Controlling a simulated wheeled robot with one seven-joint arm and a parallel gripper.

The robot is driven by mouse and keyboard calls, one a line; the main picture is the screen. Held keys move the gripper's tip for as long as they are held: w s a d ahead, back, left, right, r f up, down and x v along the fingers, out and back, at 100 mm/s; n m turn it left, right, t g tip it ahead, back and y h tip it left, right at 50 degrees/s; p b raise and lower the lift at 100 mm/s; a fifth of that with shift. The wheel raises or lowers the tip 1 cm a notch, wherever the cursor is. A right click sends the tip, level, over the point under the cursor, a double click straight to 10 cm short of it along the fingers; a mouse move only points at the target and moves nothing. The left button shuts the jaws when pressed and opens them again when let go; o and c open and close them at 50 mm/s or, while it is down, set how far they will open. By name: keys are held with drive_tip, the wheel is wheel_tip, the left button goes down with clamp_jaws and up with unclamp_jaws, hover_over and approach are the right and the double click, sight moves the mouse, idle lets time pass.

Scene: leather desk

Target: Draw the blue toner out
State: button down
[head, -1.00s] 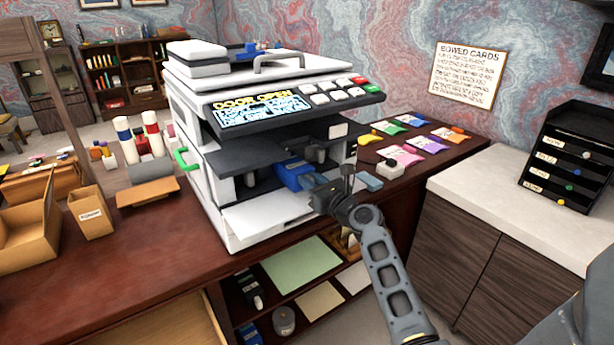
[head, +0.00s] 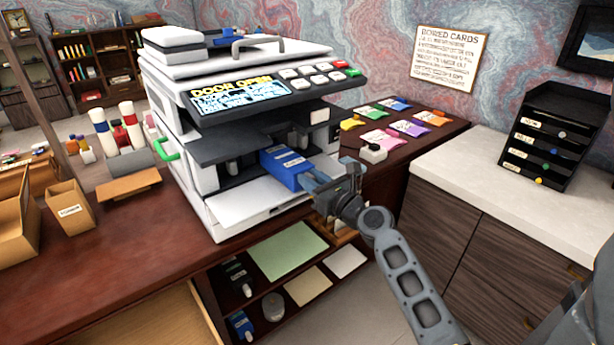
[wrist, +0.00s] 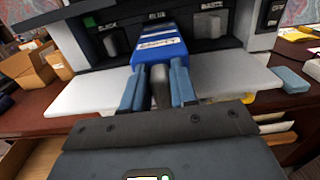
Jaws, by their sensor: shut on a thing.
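The blue toner (head: 284,168) is a blue block sticking partly out of the printer's open front; its far end is inside the slot and hidden. It also shows in the wrist view (wrist: 160,45), with a white label on top, in front of the slot marked for blue. My gripper (head: 312,182) is shut on the toner's near end; in the wrist view its two fingers (wrist: 160,85) sit on either side of a grey grip. The white printer (head: 205,195) stands on the desk with its front door folded down, and its screen (head: 240,90) reads "DOOR OPEN".
Slots marked black and waste flank the blue one. The lowered white door (head: 262,203) lies under the toner. Colored packets (head: 385,125) and a small white box (head: 373,152) lie right of the printer. Shelves (head: 290,262) sit below the desk top. Cardboard boxes (head: 70,208) stand left.

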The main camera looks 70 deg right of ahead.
drive_tip(key=b+v, duration=0.2)
drive_tip(key=v, duration=1)
idle(0.7)
drive_tip(key=shift+s+r, duration=0.1)
drive_tip(key=shift+r, duration=0.05)
